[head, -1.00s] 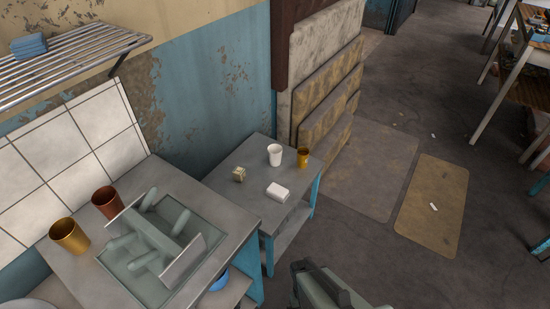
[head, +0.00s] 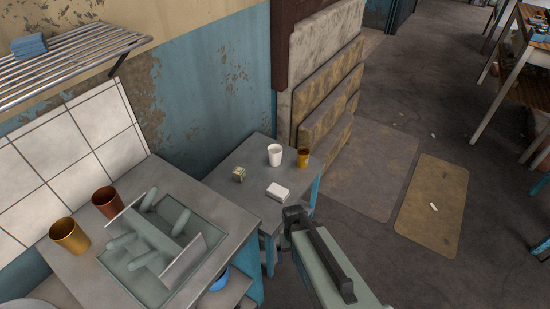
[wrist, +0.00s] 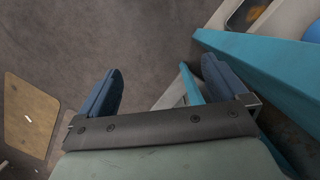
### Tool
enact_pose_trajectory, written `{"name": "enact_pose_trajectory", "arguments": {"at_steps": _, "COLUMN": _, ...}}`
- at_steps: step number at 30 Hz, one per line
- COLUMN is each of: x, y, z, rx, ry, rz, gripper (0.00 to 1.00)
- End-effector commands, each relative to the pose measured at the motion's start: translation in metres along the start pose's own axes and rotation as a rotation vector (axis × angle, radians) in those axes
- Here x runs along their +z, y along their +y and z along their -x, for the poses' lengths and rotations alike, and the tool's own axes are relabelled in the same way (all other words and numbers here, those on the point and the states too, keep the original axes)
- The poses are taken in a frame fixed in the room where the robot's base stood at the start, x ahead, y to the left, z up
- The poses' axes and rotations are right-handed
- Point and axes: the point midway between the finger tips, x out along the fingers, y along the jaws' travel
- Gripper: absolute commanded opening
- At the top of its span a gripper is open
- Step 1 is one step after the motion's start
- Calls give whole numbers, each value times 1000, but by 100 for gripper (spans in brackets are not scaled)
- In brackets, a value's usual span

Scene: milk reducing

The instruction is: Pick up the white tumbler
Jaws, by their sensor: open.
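The white tumbler (head: 275,156) stands upright on the low grey side table (head: 250,155) against the wall in the head view. It does not show in the wrist view. My arm's end is in front of the table's right front corner in the head view, nearer the camera than the tumbler and apart from it. The fingers are hidden there. In the wrist view my gripper (wrist: 160,88) is open and empty, its two dark blue fingers wide apart over the floor and a blue table part.
An ochre cup (head: 303,158) stands close right of the tumbler. A white block (head: 278,192) and a small patterned cube (head: 239,174) lie nearer. A blue edge (wrist: 265,68) crosses the wrist view near the right finger. A higher counter (head: 75,265) stands at left.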

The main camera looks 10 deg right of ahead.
Motion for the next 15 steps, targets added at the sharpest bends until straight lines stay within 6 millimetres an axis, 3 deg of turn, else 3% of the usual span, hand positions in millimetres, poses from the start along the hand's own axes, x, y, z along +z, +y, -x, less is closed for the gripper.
{"name": "enact_pose_trajectory", "arguments": {"at_steps": 8, "x": -76, "y": 1, "z": 68, "rx": -1, "ry": 130, "rz": -12, "gripper": 100}}
{"name": "enact_pose_trajectory", "arguments": {"at_steps": 11, "x": -114, "y": 2, "z": 94, "rx": -3, "ry": 168, "rz": -23, "gripper": 100}}
{"name": "enact_pose_trajectory", "arguments": {"at_steps": 15, "x": -183, "y": 5, "z": 133, "rx": -6, "ry": 209, "rz": -50, "gripper": 100}}
